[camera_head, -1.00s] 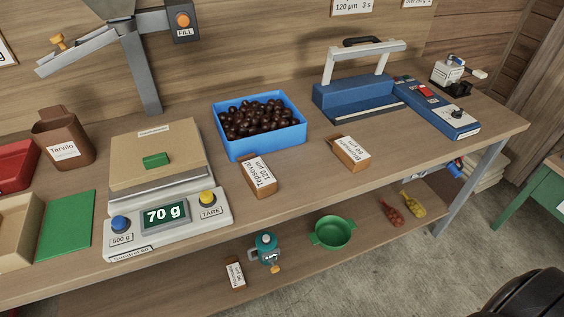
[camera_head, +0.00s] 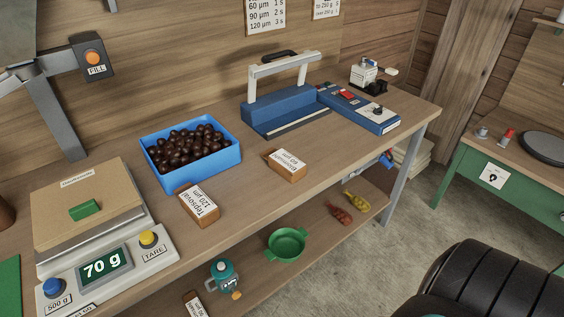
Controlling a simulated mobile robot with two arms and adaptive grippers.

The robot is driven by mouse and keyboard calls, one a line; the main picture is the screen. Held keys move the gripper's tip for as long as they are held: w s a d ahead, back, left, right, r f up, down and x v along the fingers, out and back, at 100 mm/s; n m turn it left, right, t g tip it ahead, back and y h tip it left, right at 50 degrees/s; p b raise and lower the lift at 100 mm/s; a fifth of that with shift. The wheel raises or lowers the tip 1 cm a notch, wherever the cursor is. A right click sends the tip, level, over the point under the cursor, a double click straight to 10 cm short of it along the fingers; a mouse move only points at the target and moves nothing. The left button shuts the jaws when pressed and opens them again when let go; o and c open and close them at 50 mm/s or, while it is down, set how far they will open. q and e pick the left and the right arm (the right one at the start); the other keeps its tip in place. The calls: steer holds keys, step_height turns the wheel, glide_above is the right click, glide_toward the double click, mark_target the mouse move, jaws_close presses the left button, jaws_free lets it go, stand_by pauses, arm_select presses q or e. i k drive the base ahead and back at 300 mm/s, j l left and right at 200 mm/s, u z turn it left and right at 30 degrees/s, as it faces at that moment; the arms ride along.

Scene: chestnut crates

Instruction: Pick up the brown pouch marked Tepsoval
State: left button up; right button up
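The brown pouch marked Tepsoval (camera_head: 198,204) lies on the wooden workbench, in front of the blue crate of chestnuts and right of the scale. Its white label reads Tepsoval 120 µm. A second brown pouch (camera_head: 286,165) with a white label lies further right, in front of the blue sealer; its text is too small to read surely. Neither of my grippers shows in the head view.
The blue crate (camera_head: 224,160) stands behind the pouch. The scale (camera_head: 108,262) reads 70 g. The sealer (camera_head: 284,108) stands at the back right. A lower shelf holds a green bowl (camera_head: 287,244) and a teal grinder (camera_head: 222,276).

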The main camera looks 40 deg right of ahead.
mark_target(203, 210)
steer(key=u, duration=0.5)
steer(key=l+u, duration=0.7)
steer(key=k+l+u, duration=0.1)
steer(key=l+u, duration=0.3)
